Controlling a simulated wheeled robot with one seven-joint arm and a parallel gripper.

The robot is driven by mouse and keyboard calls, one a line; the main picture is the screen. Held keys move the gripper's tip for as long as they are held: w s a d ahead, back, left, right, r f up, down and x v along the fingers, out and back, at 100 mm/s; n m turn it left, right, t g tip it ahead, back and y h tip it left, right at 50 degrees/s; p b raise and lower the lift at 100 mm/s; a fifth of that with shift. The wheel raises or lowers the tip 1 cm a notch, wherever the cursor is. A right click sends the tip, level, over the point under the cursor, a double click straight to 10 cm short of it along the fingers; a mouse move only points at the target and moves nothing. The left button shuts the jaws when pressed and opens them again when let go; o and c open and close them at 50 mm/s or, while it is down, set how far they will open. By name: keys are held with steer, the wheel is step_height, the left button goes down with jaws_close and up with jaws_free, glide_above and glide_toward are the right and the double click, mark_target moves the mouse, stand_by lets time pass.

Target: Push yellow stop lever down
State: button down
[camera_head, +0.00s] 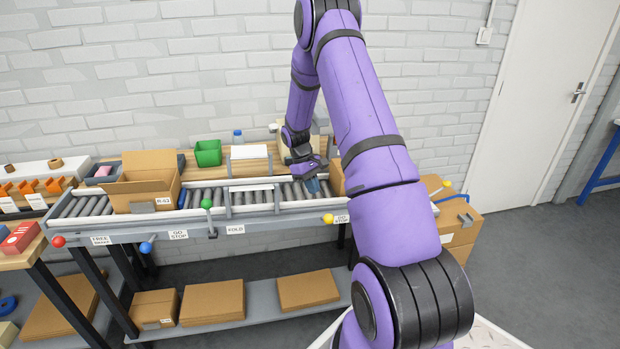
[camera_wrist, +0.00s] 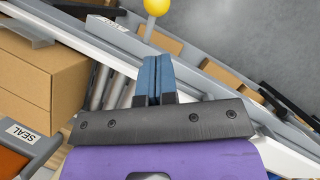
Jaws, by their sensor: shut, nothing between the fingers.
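The yellow stop lever's ball knob (camera_head: 328,218) shows at the front rail of the conveyor, beside a small label reading GO STOP (camera_head: 342,219). In the wrist view the yellow knob (camera_wrist: 157,6) sits at the top edge on a pale rod. My gripper (camera_head: 313,186) is over the conveyor rollers, behind the knob and slightly to its left. Its blue fingers (camera_wrist: 158,75) are together, empty and pointing toward the lever. There is a gap between the fingertips and the knob. The lever's pivot is not clear.
A brown carton (camera_wrist: 40,75) stands close beside the fingers. Green (camera_head: 206,203), blue (camera_head: 146,247) and red (camera_head: 58,242) knobs line the conveyor to the left. An open carton (camera_head: 146,182) sits on the rollers. Another yellow knob (camera_head: 447,184) is by the cartons at right.

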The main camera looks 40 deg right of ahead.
steer(key=s+x, duration=0.1)
steer(key=x, duration=0.6)
steer(key=shift+s, duration=0.3)
steer(key=shift+r, duration=0.1)
steer(key=shift+s+a+f, duration=0.5)
steer(key=shift+s+f, duration=0.25)
steer(key=shift+f, duration=0.1)
steer(key=shift+s+a+f, duration=0.5)
steer(key=shift+s+f, duration=0.25)
steer(key=shift+f, duration=0.1)
steer(key=s+a+v, duration=0.2)
steer(key=v, duration=1.1)
steer(key=shift+r, duration=0.75)
steer(key=shift+w+a+r, duration=0.1)
steer(key=shift+w+a, duration=0.05)
steer(key=shift+w, duration=0.05)
